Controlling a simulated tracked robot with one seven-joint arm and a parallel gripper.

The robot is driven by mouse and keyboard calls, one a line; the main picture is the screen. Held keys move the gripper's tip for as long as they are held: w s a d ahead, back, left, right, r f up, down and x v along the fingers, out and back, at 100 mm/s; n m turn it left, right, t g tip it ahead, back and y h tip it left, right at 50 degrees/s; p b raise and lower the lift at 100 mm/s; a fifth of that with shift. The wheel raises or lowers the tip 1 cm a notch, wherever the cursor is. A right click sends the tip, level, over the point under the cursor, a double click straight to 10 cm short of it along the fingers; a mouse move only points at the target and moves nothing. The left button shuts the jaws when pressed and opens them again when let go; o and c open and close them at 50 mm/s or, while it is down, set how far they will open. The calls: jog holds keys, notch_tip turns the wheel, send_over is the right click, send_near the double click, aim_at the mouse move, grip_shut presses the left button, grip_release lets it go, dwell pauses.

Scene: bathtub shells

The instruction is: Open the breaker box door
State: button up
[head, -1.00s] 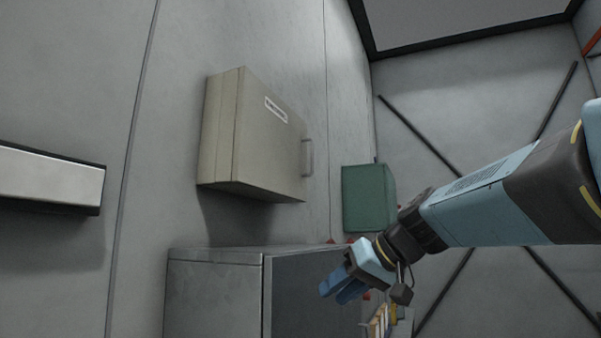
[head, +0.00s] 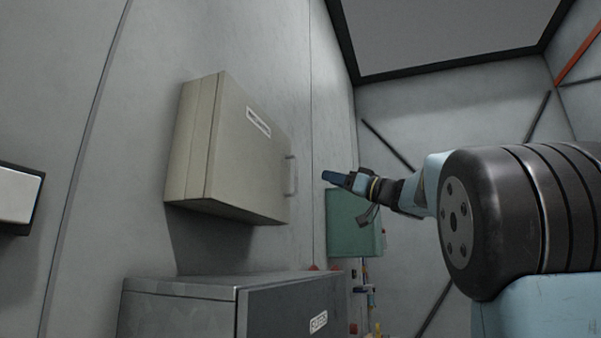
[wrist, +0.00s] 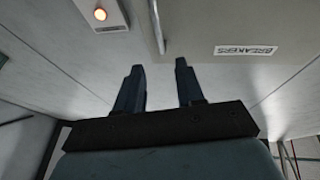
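The beige breaker box (head: 195,140) is fixed to the grey wall, and its door (head: 245,155) is shut. The door has a white label and a vertical bar handle (head: 291,176) on its right edge. In the wrist view the door (wrist: 210,25) shows upside down with its "BREAKERS" label, and the handle (wrist: 157,27) lies beyond the fingertips. My gripper (head: 327,176) is just right of the handle in the head view, apart from it. In the wrist view my gripper (wrist: 158,70) has its two blue fingers spread, with nothing between them.
A grey cabinet (head: 180,290) with a label stands below the breaker box. A green box (head: 352,225) is on the wall behind my gripper.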

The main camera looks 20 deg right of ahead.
jog(key=x, duration=1.2)
grip_shut()
jog(key=shift+d, duration=0.1)
dwell(0.4)
